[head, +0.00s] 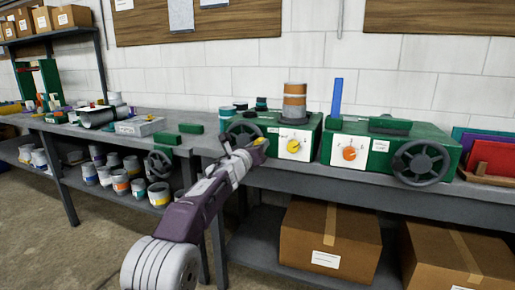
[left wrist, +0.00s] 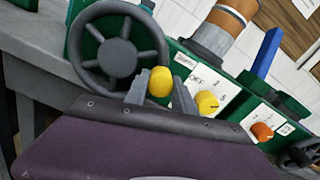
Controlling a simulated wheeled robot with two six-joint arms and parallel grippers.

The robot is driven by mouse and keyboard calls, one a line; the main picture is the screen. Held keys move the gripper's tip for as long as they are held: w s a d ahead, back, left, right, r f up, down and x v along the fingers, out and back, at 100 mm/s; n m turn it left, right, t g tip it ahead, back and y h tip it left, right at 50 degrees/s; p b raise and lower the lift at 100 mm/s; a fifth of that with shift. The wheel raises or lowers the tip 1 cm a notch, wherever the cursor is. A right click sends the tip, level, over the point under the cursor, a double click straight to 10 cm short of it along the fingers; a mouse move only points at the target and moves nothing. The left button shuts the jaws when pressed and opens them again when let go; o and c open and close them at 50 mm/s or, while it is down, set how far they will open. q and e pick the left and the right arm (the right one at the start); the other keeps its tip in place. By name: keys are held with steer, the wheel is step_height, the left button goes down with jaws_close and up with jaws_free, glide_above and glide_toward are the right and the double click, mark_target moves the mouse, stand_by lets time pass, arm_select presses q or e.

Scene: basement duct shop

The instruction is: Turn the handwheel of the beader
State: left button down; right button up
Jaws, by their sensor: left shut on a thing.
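A green machine (head: 271,126) on the bench has a grey handwheel (head: 240,130) on its left and a yellow dial on a white plate (head: 293,145). In the left wrist view the spoked handwheel (left wrist: 118,45) shows large, with a round yellow knob (left wrist: 160,82) at its lower right rim. My left gripper (head: 255,148) is at this knob, its two fingers (left wrist: 161,92) on either side, shut on it. A second green machine (head: 386,145) to the right has an orange dial and its own handwheel (head: 421,162). I cannot read which label names the beader. My right gripper is not in view.
Another handwheel (head: 160,163) sits at the left bench's front. Cardboard boxes (head: 329,243) fill the lower shelf. Red and purple panels (head: 493,160) stand far right.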

arm_select(q)
steer(key=shift+f+m+b, duration=0.4)
steer(key=shift+f+m, duration=0.15)
steer(key=shift+m, duration=0.15)
steer(key=c, duration=1.3)
jaws_free()
steer(key=shift+s, duration=0.1)
steer(key=b+v, duration=0.5)
steer(key=v, duration=0.4)
steer(key=shift+b, duration=0.3)
